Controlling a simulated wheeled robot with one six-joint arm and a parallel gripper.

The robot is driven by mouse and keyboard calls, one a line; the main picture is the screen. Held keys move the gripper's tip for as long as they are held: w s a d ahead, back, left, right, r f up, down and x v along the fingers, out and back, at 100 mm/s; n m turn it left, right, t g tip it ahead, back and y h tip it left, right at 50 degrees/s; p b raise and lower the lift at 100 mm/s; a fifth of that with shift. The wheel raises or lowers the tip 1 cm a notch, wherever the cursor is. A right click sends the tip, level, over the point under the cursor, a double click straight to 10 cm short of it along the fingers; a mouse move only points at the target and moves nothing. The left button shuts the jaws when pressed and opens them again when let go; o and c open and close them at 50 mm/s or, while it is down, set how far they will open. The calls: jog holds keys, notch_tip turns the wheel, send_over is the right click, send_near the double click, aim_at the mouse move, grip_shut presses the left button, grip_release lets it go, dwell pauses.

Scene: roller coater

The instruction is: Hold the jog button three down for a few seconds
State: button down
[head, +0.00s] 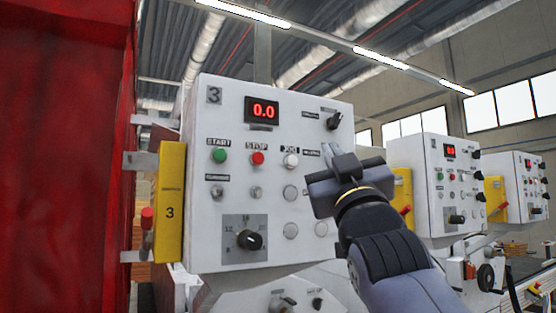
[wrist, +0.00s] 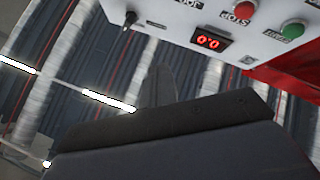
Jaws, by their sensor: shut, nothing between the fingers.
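Panel three (head: 215,250) is a white control box marked 3, with a red 0.0 display (head: 263,111). Its jog button (head: 291,160) is white and round, below the JOG label, right of the red stop button (head: 258,158) and green start button (head: 219,155). My gripper (head: 334,151) is shut and empty, to the right of the jog button in the head view. No contact with the button shows. In the wrist view the panel is upside down; its display (wrist: 211,41) shows, the JOG label is cut off at the top edge, and the jog button is out of frame.
A black knob (head: 334,121) is at the panel's upper right and a selector (head: 249,240) at its lower left. A yellow box (head: 171,200) and a red wall (head: 65,150) stand left. Similar panels (head: 435,185) stand further right.

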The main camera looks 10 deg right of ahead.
aim_at(292, 161)
jog(key=shift+w, duration=0.1)
jog(key=shift+w+a+p, duration=0.4)
jog(key=shift+w+a, duration=0.05)
jog(key=shift+w, duration=0.9)
jog(key=shift+w+a+p, duration=0.35)
jog(key=shift+w+a, duration=0.1)
jog(key=shift+w, duration=0.95)
jog(key=shift+w+a+p, duration=0.4)
jog(key=shift+w+a, duration=0.05)
jog(key=shift+w, duration=0.9)
jog(key=shift+w, duration=0.1)
jog(key=shift+w+a, duration=0.15)
jog(key=shift+w, duration=0.2)
